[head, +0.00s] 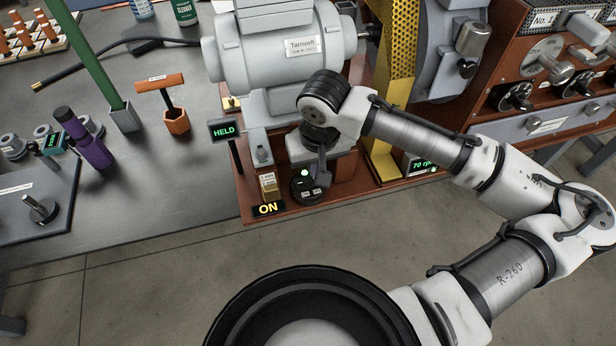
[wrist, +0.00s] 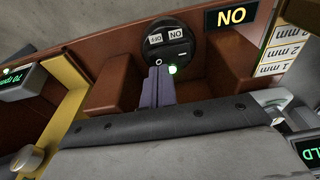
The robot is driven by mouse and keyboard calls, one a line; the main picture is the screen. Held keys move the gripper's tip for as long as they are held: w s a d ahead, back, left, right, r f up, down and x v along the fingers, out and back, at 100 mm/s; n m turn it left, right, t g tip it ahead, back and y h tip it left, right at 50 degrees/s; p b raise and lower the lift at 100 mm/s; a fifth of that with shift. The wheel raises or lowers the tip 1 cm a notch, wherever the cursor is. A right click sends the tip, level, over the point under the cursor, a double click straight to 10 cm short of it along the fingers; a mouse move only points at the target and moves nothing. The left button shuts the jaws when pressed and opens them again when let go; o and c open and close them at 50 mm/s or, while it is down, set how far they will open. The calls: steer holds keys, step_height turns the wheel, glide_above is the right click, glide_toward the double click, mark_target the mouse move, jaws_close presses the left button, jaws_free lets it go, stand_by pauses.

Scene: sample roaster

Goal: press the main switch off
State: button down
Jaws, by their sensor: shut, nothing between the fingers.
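The main switch is a round black unit (head: 305,186) low on the red-brown base, with a lit green lamp. In the wrist view the switch (wrist: 178,42) appears upside down, with OFF and ON labels and O and I marks. A sign (head: 268,209) in front of it reads ON; it also shows in the wrist view (wrist: 231,17). My gripper (head: 322,178) is shut and empty, pointing down at the switch. In the wrist view its fingertips (wrist: 158,72) are beside the green lamp, near the O mark. I cannot tell whether they touch.
A grey motor (head: 270,50) stands behind the switch. A HELD display (head: 224,132) is on a post to the left. A yellow guard (head: 400,80) and a 70 rpm display (head: 421,165) are to the right. Open floor lies in front.

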steer(key=shift+f+b, duration=0.6)
steer(key=shift+f, duration=0.3)
steer(key=shift+r, duration=0.15)
step_height(320, 180, up, 7)
steer(key=p, duration=0.6)
steer(key=shift+p, duration=0.35)
stand_by(0.5)
